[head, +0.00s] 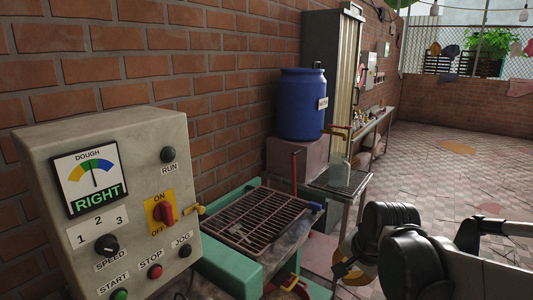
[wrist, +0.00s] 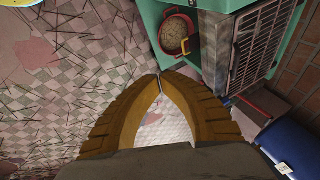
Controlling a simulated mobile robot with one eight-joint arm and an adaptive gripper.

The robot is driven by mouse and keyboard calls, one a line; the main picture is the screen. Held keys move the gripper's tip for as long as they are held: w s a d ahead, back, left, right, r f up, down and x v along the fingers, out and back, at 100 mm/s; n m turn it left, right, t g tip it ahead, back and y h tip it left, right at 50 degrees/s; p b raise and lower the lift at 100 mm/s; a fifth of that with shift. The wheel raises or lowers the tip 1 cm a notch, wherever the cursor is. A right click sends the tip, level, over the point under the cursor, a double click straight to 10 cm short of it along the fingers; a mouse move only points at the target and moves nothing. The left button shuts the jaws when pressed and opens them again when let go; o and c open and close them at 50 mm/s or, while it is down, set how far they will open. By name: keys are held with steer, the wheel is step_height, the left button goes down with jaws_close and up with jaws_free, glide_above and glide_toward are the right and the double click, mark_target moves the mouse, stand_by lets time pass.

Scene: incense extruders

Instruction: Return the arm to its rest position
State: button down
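My arm shows at the lower right of the head view, with my gripper (head: 342,268) in front of the green machine and partly hidden by my own dark joints. In the wrist view my gripper (wrist: 160,82) points down over the tiled floor. Its two yellow-brown fingers meet at the tips, with nothing held between them. A red pot (wrist: 192,24) with grainy brown contents stands on the green machine frame (wrist: 150,14), beyond the fingertips and apart from them.
A control box (head: 130,140) with a dial reading RIGHT stands at the left. A rusty grate (head: 252,218) lies beside it. A blue barrel (head: 302,105) stands on a block behind, near a small metal table (head: 340,182). Open tiled floor (head: 440,190) lies to the right.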

steer(key=s+r+n+t, duration=0.1)
steer(key=s+n+t, duration=0.1)
steer(key=s+n, duration=0.7)
steer(key=s, duration=0.6)
steer(key=shift+d+r+h, duration=0.2)
steer(key=shift+r+h, duration=0.05)
steer(key=shift+h, duration=0.15)
